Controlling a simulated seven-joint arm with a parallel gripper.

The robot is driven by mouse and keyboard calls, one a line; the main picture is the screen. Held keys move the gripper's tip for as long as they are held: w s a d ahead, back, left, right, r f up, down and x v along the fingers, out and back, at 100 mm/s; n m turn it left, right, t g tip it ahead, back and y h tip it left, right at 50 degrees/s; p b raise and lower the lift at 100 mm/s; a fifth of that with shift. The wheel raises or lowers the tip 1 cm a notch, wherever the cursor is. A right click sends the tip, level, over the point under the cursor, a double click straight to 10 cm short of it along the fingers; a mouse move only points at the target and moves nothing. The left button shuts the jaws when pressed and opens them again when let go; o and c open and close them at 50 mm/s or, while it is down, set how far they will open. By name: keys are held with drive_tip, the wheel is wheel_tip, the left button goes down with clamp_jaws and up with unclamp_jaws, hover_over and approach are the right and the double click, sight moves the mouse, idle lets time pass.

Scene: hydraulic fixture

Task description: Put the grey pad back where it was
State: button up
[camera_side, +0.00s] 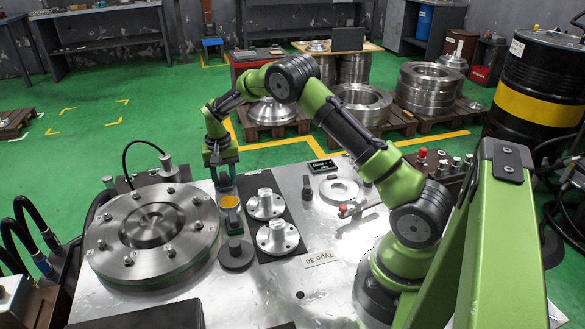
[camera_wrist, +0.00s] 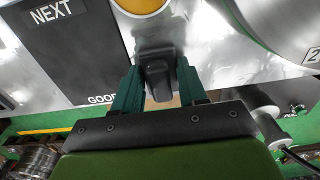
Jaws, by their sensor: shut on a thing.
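My gripper (camera_side: 224,182) points down over the metal table, beside the large round steel fixture (camera_side: 152,228). Its jaws are shut on a dark grey block (camera_wrist: 157,72), seen between the green fingers in the wrist view. I cannot tell for sure that this block is the grey pad. A yellow round pad (camera_side: 230,202) lies just in front of the gripper, and its edge shows in the wrist view (camera_wrist: 140,4). A flat dark grey disc (camera_side: 236,256) lies further forward on the table. Whether the held block touches the table is unclear.
A black mat (camera_wrist: 62,55) marked NEXT and GOOD lies to the right in the side view, with two steel flanged parts (camera_side: 265,204) (camera_side: 277,237) on it. Another dark upright piece (camera_side: 307,188) stands beyond it. The table is clear around the Type 30 label (camera_side: 322,258).

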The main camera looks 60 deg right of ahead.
drive_tip(key=o, duration=0.9)
drive_tip(key=shift+f, duration=0.1)
drive_tip(key=shift+o, duration=1)
drive_tip(key=shift+s+d, duration=0.1)
